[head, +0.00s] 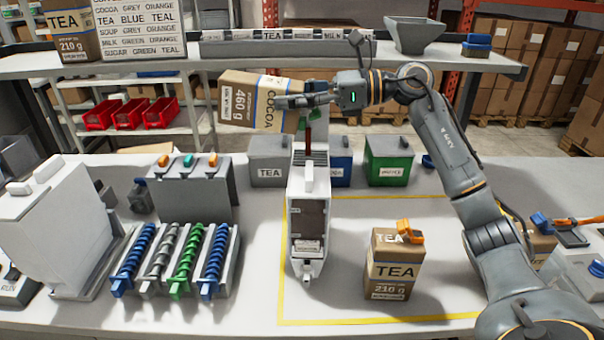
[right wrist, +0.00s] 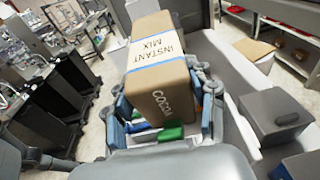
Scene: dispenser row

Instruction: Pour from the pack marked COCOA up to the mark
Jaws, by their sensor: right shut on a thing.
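A dark brown streak (head: 309,132) runs from the pack's lower right end down to the dispenser's open top. The dispenser's front window (head: 308,218) looks dull brown; I cannot make out a fill mark or level. My left gripper is not in view.
A TEA pack (head: 392,270) with an orange clip stands right of the dispenser inside the yellow outline. Grey, blue and green bins (head: 388,160) stand behind. Coloured augers (head: 180,260) lie left. A shelf (head: 230,62) crosses behind the pack.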

